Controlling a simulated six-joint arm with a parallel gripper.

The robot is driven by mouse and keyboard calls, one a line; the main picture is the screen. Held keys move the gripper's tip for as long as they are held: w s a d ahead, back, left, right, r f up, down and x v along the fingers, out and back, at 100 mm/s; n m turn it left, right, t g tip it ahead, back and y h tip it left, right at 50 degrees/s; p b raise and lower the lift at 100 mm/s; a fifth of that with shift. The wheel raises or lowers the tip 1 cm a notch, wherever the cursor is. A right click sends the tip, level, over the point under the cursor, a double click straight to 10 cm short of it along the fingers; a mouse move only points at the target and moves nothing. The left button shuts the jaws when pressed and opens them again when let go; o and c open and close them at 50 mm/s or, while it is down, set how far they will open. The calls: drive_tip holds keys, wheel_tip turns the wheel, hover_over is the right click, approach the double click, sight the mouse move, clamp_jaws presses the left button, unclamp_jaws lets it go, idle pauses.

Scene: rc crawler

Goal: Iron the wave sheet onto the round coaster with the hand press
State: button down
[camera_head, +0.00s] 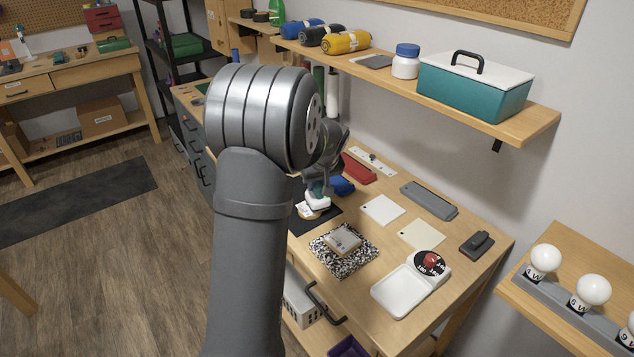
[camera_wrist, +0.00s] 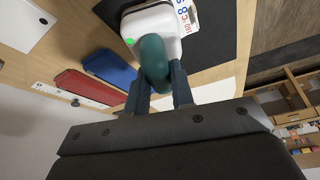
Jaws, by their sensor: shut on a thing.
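The hand press (camera_head: 318,201) has a white body and a teal handle. It also shows in the wrist view (camera_wrist: 158,20), with its handle (camera_wrist: 153,58) between my fingers. My gripper (camera_wrist: 160,88) is shut on that handle; in the head view my own arm partly hides it. The press is over the black mat (camera_head: 325,220) at the back left of the bench. I cannot tell the wave sheet apart, nor whether the press touches anything below.
A speckled pad (camera_head: 330,262) with a grey block (camera_head: 343,238) lies in front. A shelf (camera_head: 400,85) overhangs the back.

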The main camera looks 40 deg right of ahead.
drive_tip(key=shift+a+f, duration=0.1)
drive_tip(key=shift+f, duration=0.65)
idle(7.2)
